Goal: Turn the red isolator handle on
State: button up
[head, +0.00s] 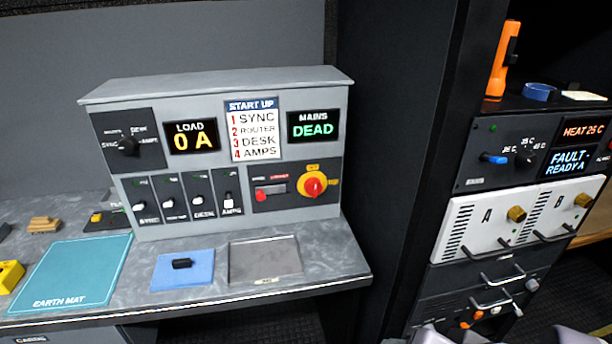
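The red isolator handle (314,185) sits on a round yellow plate at the right of the grey console's lower panel. Small labels lie above and to the right of it, too small to read surely. I cannot tell exactly which way the handle points. A second, smaller red part (261,195) sits left of it, beside a grey bar. The mains display (313,126) reads DEAD in green, and the load display (191,137) reads 0 A. My gripper is not in view; only pale shapes, possibly my arm, show at the bottom edge.
The grey console (215,88) stands on a bench with a teal earth mat (75,270), a blue pad (183,278) with a small black item, and a grey plate (265,262). A dark rack with handles and knobs stands right. An orange torch (503,60) stands on it.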

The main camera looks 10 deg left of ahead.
aim_at(312, 186)
jog(key=i+j+z, duration=0.15)
jog(key=j+z, duration=0.2)
jog(key=i+j+z, duration=0.1)
jog(key=j+z, duration=0.55)
jog(key=j, duration=0.2)
